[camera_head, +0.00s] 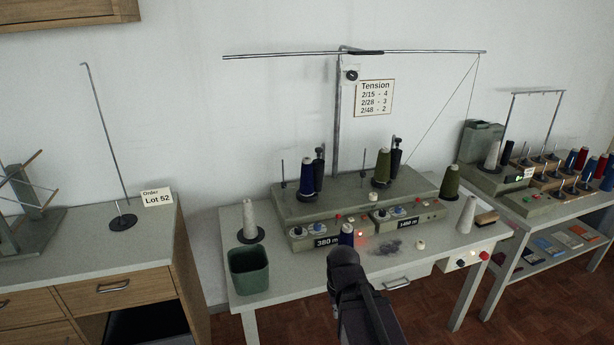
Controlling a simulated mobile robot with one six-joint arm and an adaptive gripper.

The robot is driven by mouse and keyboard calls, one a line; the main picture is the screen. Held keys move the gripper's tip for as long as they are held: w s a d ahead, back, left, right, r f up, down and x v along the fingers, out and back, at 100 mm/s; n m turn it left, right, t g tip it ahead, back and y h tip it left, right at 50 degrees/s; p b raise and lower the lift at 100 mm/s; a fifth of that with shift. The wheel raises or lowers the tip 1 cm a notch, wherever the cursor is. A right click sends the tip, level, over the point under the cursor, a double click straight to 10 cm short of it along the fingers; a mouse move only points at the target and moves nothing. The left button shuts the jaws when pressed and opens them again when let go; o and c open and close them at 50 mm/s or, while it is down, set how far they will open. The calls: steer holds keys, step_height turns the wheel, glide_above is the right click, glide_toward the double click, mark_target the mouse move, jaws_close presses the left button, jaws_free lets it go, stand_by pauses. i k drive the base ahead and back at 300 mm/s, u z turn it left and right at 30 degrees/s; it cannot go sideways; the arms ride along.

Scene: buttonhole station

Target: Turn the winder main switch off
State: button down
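The winder (300,207) is a grey-green machine on the middle table, with two front control units carrying small knobs and displays reading about 380 and 1460. My gripper (344,257) is dark, at the table's front middle, left of and apart from the box. Its fingers are seen from behind, so their opening is unclear.
A green bin (249,270) and grey cone (250,219) stand left. A pale cone (467,214) and brush (486,218) are right. A drawer handle (397,284) sticks out in front.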

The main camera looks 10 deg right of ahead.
mark_target(485, 256)
steer(key=z, duration=1.1)
steer(key=k, duration=0.65)
steer(key=u, duration=0.05)
steer(key=i, duration=1)
steer(key=u, duration=0.1)
